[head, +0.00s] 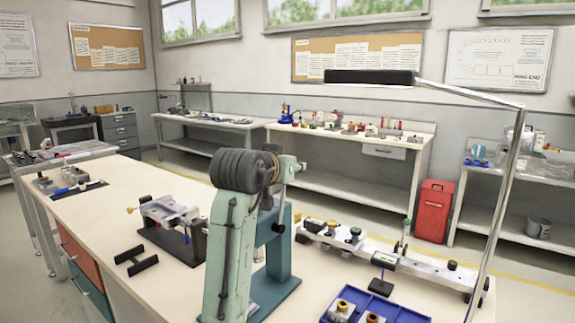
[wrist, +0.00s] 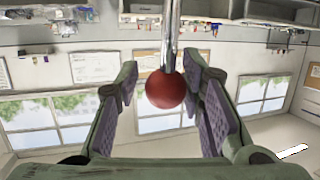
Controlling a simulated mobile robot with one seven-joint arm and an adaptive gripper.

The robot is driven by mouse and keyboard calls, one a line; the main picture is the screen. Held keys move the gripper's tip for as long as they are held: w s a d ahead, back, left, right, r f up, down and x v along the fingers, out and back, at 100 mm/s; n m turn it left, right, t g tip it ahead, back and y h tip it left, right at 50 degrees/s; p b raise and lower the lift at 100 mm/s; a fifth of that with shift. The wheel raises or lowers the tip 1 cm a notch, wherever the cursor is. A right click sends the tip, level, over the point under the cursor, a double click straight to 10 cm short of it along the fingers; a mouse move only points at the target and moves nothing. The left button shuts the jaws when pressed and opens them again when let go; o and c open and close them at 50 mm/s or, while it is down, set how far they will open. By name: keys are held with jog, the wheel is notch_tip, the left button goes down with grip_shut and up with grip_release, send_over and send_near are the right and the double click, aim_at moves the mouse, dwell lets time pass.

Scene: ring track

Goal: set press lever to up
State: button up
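A red ball knob (wrist: 165,91) on a chrome rod (wrist: 169,40), seemingly the press lever, shows in the wrist view. My gripper (wrist: 162,72) is open, with one finger on each side of the knob. A gap shows at the left finger; the right finger looks very near the knob, and I cannot tell whether it touches. In the head view, the teal press (head: 278,245) stands on the bench behind my pale green arm. My arm hides the lever and knob there, so the lever's angle cannot be read. My gripper's fingers are not discernible in that view.
The cream bench (head: 110,205) holds a small vise-like fixture (head: 172,222), a black bracket (head: 135,258), a long metal rail fixture (head: 385,262) and a blue tray (head: 395,310). A chrome-armed lamp (head: 370,77) reaches over the right side. A red bin (head: 434,210) stands beyond.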

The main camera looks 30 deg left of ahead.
jog(key=shift+o, duration=0.9)
jog(key=shift+a+r, duration=0.1)
jog(key=shift+r, duration=0.05)
jog(key=shift+s, duration=0.1)
jog(key=shift+s+r, duration=0.1)
jog(key=shift+s, duration=0.1)
jog(key=v, duration=1.1)
jog(key=shift+s, duration=0.25)
